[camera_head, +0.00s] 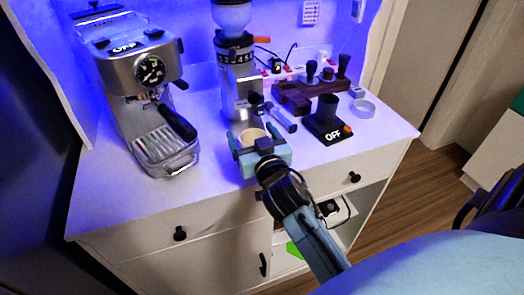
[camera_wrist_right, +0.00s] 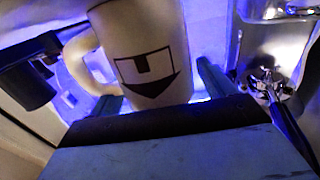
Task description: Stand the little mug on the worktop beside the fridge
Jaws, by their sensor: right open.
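The little mug (camera_head: 252,134) is cream-coloured and stands upright on the white cabinet top, in front of the grinder. My left gripper is not in view. I cannot make out a fridge.
The espresso machine (camera_head: 142,85) stands left of the mug and the grinder (camera_head: 238,75) just behind it. A black scale (camera_head: 326,128), a wooden tamper stand (camera_head: 300,97) and a clear ring (camera_head: 363,108) are to the right. The front left of the cabinet top (camera_head: 115,205) is clear.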

